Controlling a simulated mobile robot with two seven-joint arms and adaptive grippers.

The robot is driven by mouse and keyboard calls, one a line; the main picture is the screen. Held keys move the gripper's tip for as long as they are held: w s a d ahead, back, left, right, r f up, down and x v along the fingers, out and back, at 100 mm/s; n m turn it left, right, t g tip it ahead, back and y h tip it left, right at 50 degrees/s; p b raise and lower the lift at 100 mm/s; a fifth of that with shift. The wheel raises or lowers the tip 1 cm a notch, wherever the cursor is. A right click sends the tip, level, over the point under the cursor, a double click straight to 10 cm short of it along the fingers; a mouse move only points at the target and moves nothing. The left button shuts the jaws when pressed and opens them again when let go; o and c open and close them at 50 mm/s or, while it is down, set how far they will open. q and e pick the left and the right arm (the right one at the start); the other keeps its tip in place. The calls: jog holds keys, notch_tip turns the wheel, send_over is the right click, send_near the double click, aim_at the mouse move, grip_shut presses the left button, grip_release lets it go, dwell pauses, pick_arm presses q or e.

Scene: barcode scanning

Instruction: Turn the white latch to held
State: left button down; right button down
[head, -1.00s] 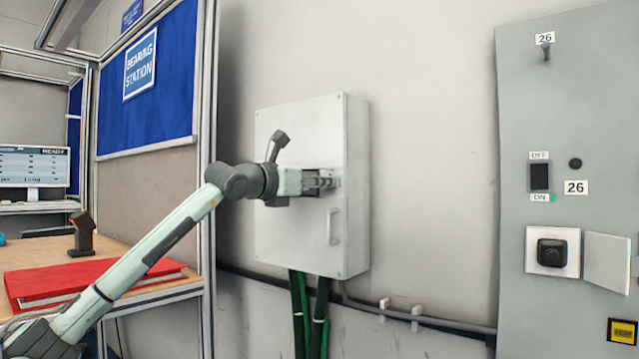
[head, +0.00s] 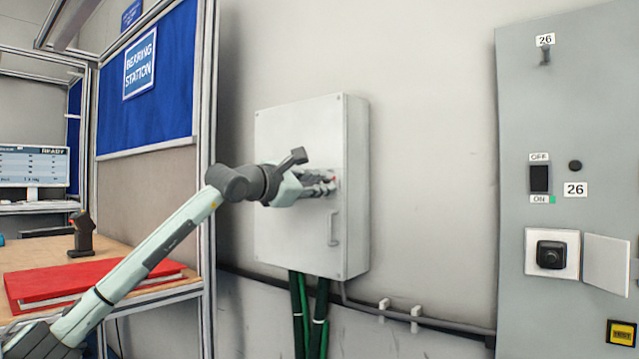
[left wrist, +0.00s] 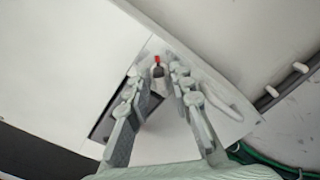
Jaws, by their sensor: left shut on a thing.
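The white latch (left wrist: 158,72) shows in the left wrist view between my fingertips, with a small red mark at its far end. It sits on the front of the pale wall cabinet (head: 290,235), above the cabinet's handle (head: 333,228). My left gripper (head: 329,187) reaches the cabinet from the left and is shut on the latch. In the left wrist view, the fingers of my left gripper (left wrist: 157,82) stand on both sides of the latch. In the head view, the fingers hide most of the latch. My right gripper is not in view.
A grey panel (head: 515,220) with a switch and an open white flap (head: 607,263) stands at the right. Green cables (head: 298,310) hang below the cabinet.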

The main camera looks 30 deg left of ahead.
pick_arm(q)
jog(key=m, duration=0.3)
jog(key=m+p, duration=0.1)
jog(key=m, duration=0.1)
jog(key=shift+m, duration=1.4)
jog(key=shift+f+m+p, duration=0.1)
jog(key=shift+m+p, duration=0.3)
jog(key=shift+m, duration=0.6)
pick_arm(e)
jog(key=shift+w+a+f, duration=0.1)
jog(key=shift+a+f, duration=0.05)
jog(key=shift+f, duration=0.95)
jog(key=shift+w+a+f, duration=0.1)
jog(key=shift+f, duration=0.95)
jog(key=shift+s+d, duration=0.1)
pick_arm(q)
jog(key=c, duration=1.6)
grip_release()
jog(key=shift+d, duration=0.1)
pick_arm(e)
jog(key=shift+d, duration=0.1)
